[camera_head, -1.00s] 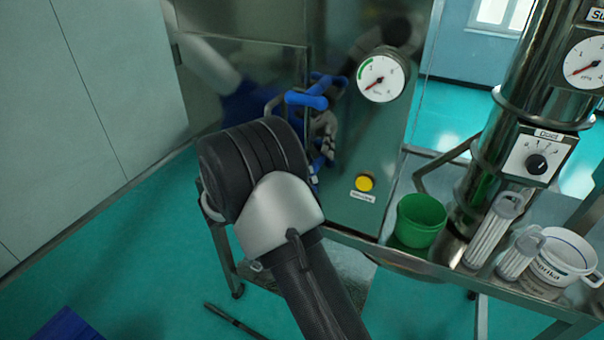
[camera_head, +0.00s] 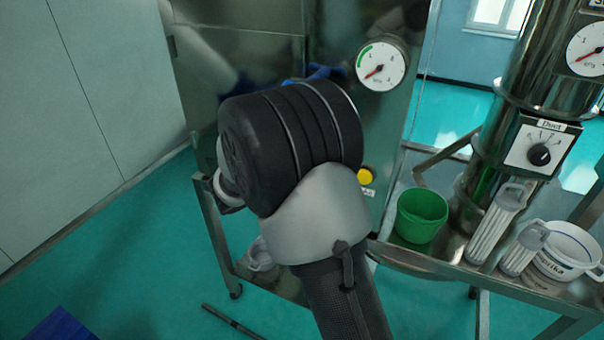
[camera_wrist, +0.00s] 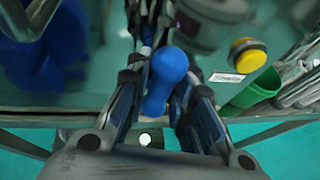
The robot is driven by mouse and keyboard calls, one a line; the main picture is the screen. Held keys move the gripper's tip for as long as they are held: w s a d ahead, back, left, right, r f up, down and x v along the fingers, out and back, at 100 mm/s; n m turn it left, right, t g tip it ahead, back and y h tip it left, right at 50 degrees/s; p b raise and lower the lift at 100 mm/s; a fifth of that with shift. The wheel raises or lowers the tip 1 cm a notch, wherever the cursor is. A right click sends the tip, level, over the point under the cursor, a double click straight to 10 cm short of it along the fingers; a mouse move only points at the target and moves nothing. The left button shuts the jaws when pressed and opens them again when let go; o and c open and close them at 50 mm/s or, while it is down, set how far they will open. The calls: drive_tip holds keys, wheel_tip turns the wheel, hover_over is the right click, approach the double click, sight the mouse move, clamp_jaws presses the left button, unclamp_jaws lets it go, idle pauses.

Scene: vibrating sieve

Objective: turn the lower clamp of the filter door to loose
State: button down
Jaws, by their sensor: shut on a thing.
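The lower clamp's blue handle (camera_wrist: 168,68) stands between my gripper's fingers in the wrist view. My gripper (camera_wrist: 162,92) is shut on it, with a dark finger on each side. In the head view, my arm hides the gripper and the lower clamp. Part of another blue clamp handle (camera_head: 320,72) shows just above my arm, on the shiny metal front of the sieve machine (camera_head: 240,65). I cannot tell from these views how far the lower clamp is turned.
A pressure gauge (camera_head: 381,64) and a yellow button (camera_head: 366,176) sit right of my arm; the button also shows in the wrist view (camera_wrist: 247,55).

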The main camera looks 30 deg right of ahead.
drive_tip(key=shift+d, duration=0.15)
drive_tip(key=c, duration=1.5)
unclamp_jaws()
drive_tip(key=shift+o, duration=0.2)
drive_tip(key=shift+s, duration=0.1)
drive_tip(key=shift+s+a+r, duration=0.1)
drive_tip(key=shift+a+r, duration=0.05)
drive_tip(key=shift+a, duration=0.25)
drive_tip(key=v, duration=1.1)
drive_tip(key=shift+s+r, duration=0.1)
drive_tip(key=shift+r, duration=0.05)
